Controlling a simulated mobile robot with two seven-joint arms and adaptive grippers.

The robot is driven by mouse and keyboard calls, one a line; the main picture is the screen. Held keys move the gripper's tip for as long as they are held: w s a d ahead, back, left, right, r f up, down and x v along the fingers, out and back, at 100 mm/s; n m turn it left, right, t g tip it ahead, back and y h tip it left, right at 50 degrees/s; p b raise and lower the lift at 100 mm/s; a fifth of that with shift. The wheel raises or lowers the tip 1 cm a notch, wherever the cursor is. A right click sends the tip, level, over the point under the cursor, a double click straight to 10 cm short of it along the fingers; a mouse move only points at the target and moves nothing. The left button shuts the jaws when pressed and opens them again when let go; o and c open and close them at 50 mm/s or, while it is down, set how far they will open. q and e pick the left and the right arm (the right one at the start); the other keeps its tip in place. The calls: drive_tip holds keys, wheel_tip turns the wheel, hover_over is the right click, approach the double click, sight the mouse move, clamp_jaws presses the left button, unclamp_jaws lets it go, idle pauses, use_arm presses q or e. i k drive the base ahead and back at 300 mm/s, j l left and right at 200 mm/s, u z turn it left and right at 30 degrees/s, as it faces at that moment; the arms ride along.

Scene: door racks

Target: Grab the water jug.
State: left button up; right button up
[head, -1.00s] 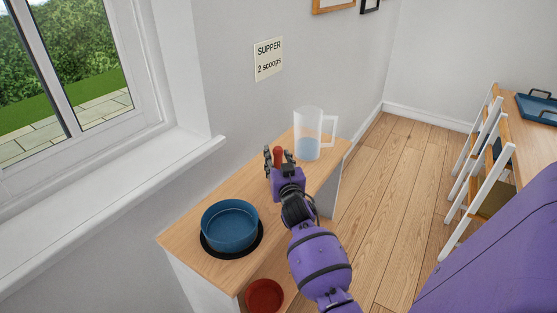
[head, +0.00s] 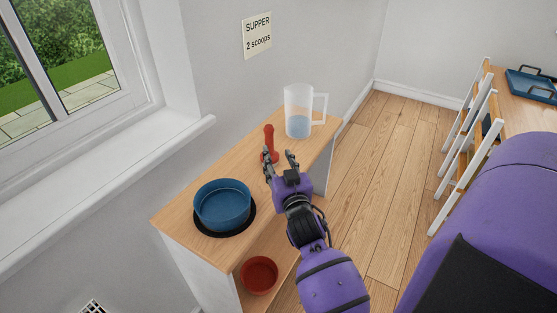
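The water jug (head: 299,111) is clear with a handle on its right side and some blue water in the bottom. It stands upright near the far end of the wooden counter. My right gripper (head: 279,162) is over the counter, nearer to me than the jug and apart from it. Its fingers are spread, with nothing between them that I can see. A red scoop-like object (head: 269,140) stands upright just beyond the left finger; its lower part is partly hidden by the gripper. My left gripper is not in view.
A blue bowl (head: 222,204) sits on a black round mat (head: 247,222) at the near end of the counter (head: 176,222). A red bowl (head: 259,275) is on the lower shelf. A windowsill runs along the left. A wooden table with a blue tray (head: 534,88) stands at the right.

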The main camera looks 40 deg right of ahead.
sight(298, 97)
drive_tip(key=z, duration=1.3)
